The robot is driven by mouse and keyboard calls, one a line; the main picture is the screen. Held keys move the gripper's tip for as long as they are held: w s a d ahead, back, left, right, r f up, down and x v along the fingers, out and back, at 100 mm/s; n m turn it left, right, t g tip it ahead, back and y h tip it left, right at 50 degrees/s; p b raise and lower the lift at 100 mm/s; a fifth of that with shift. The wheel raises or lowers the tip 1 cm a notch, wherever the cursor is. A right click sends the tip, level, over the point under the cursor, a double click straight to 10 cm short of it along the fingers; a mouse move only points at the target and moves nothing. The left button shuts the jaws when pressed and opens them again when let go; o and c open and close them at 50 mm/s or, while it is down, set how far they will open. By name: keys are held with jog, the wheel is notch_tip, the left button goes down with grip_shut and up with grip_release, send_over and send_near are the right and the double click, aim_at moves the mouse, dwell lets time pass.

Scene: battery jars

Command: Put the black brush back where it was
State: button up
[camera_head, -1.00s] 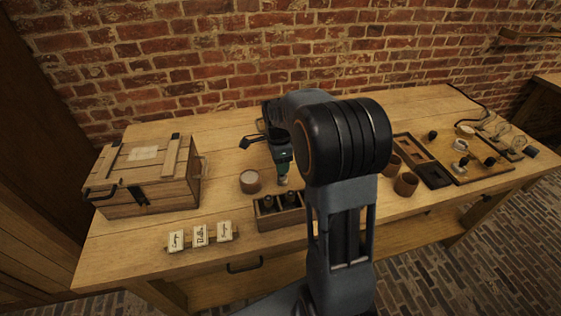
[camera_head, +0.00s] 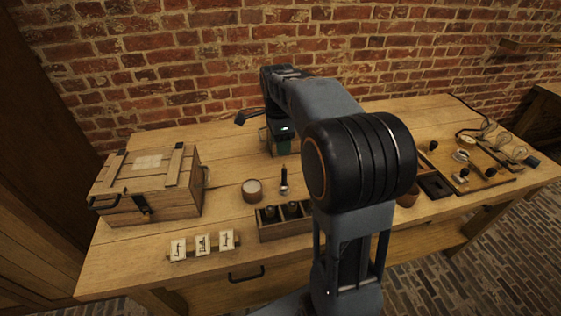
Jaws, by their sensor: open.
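A slim dark item with a paler lower end, likely the black brush (camera_head: 284,178), is on the table just behind the slotted wooden box (camera_head: 285,230). I cannot tell whether it stands or lies. My gripper (camera_head: 283,151) is open, farther back and above the table, apart from this item. Its fingertips are small and partly dark in the picture. My own arm covers the table to the right of the box.
The box holds several dark upright things. A round pale-topped jar (camera_head: 252,190) stands left of the dark item. A wooden chest (camera_head: 150,185) is at the left, with lettered cards (camera_head: 202,244) in front. A wooden board with small parts (camera_head: 480,165) lies at the right.

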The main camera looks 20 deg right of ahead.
jog(key=s+a+f+n+t, duration=0.1)
jog(key=s+a+n, duration=0.3)
jog(key=s+n, duration=0.4)
jog(key=s+a+f+n+t, duration=0.2)
jog(key=s+a+f+n, duration=0.2)
jog(key=s+n, duration=0.4)
jog(key=n, duration=0.3)
jog(key=shift+s+a+f+n+y, duration=0.15)
jog(key=shift+s+a+n+y, duration=0.15)
jog(key=shift+s+a+n, duration=0.1)
